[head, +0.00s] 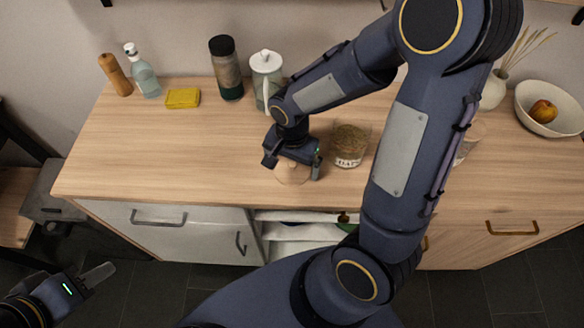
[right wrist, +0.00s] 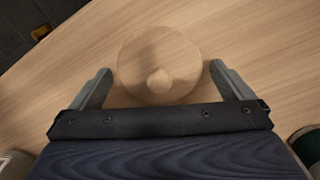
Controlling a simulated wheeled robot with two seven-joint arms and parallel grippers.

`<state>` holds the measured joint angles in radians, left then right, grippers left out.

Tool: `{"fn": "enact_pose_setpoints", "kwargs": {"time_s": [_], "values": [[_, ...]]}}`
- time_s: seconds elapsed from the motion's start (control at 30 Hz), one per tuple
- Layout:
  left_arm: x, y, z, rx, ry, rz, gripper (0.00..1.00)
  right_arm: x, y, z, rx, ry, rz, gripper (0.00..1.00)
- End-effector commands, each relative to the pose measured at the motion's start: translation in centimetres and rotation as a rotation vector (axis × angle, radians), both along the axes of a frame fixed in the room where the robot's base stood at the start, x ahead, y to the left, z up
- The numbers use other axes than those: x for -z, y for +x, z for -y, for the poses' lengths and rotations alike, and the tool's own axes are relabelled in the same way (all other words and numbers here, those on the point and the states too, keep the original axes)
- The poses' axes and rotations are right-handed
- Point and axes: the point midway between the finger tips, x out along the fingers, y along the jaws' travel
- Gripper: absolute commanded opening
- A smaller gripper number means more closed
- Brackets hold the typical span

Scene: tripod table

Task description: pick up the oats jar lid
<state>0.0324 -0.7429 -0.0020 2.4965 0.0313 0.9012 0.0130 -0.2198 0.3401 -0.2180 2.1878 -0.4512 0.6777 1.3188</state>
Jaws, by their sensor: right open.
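The oats jar lid (head: 292,176) is a round, light wooden disc with a small knob, lying flat on the counter with its knob up. It also shows in the right wrist view (right wrist: 160,48). My right gripper (head: 291,169) is right above it, open, pointing down. In the right wrist view its fingers stand on either side of the lid's near part and knob, apart from the knob. The open glass oats jar (head: 349,147) stands just right of the gripper, with brown contents and a label. My left gripper (head: 92,279) is low at the left, away from the counter; its finger opening is unclear.
A white lidded jug (head: 266,72), a dark-capped jar (head: 226,70), a yellow sponge (head: 183,98), a soap bottle (head: 144,75) and a wooden mill (head: 115,74) stand along the back. A fruit bowl (head: 561,94) is at the right. The counter's left front (head: 150,150) is clear.

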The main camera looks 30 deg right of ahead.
Motion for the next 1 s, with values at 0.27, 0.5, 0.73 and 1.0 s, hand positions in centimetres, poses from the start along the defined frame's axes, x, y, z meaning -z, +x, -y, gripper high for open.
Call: {"fn": "enact_pose_setpoints", "kwargs": {"time_s": [0.27,0.5,0.73,1.0], "values": [[0.0,0.0,0.0,0.0,0.0,0.0,0.36,0.0,0.0,0.0,0.0,0.001,0.001,0.87],[0.0,0.0,0.0,0.0,0.0,0.0,0.36,0.0,0.0,0.0,-0.001,0.0,0.001,0.62],[0.0,0.0,0.0,0.0,0.0,0.0,0.36,-0.2,0.1,0.0,-0.001,0.0,0.002,0.62],[-0.4,0.0,0.0,0.0,0.0,0.0,0.36,-3.1,0.2,0.0,0.0,0.0,0.007,0.62]]}}
